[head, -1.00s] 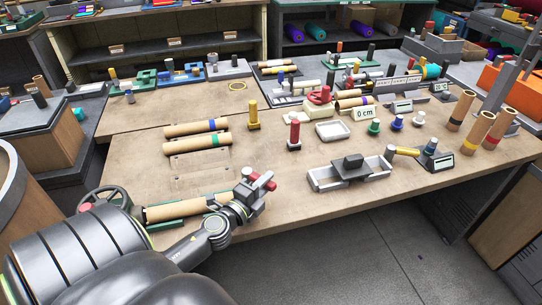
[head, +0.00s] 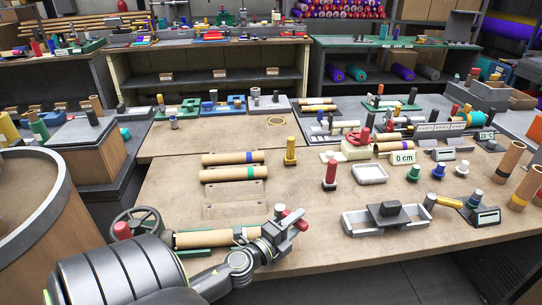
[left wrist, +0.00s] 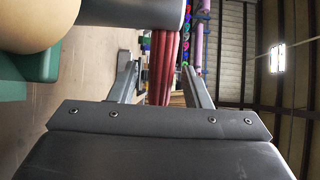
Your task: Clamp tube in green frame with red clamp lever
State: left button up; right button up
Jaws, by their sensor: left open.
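A cardboard tube (head: 205,240) lies in the green frame (head: 196,253) near the table's front edge. In the left wrist view the tan tube (left wrist: 30,18) and green frame (left wrist: 35,62) show at the upper left. The red clamp lever (head: 293,216) is at the frame's right end. It also shows in the left wrist view (left wrist: 163,72), between my two fingers as seen from the camera. My left gripper (head: 285,222) is open at the lever; I cannot tell whether it touches. My arm hides part of the frame. My right gripper is not in view.
A handwheel (head: 138,222) with a red knob stands at the frame's left. Two banded tubes (head: 228,174) lie behind. Bare table lies between frame and holder.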

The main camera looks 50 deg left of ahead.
pick_arm(q)
jog(key=s+b, duration=0.2)
jog(key=s, duration=0.2)
jog(key=s+b, duration=0.2)
jog(key=s, duration=0.1)
jog(key=s+d+b, duration=0.1)
jog(key=s+b, duration=0.2)
jog(key=s, duration=0.1)
jog(key=shift+s+f, duration=0.3)
jog(key=shift+s, duration=0.05)
jog(key=shift+s+d+r+b, duration=0.1)
jog(key=shift+s+b, duration=0.2)
jog(key=shift+s, duration=0.5)
jog(key=shift+s+a+r+b, duration=0.15)
jog(key=shift+s+b, duration=0.15)
jog(key=shift+s, duration=0.5)
jog(key=shift+s+d+r+b, duration=0.15)
jog(key=shift+s+b, duration=0.15)
jog(key=shift+s, duration=0.5)
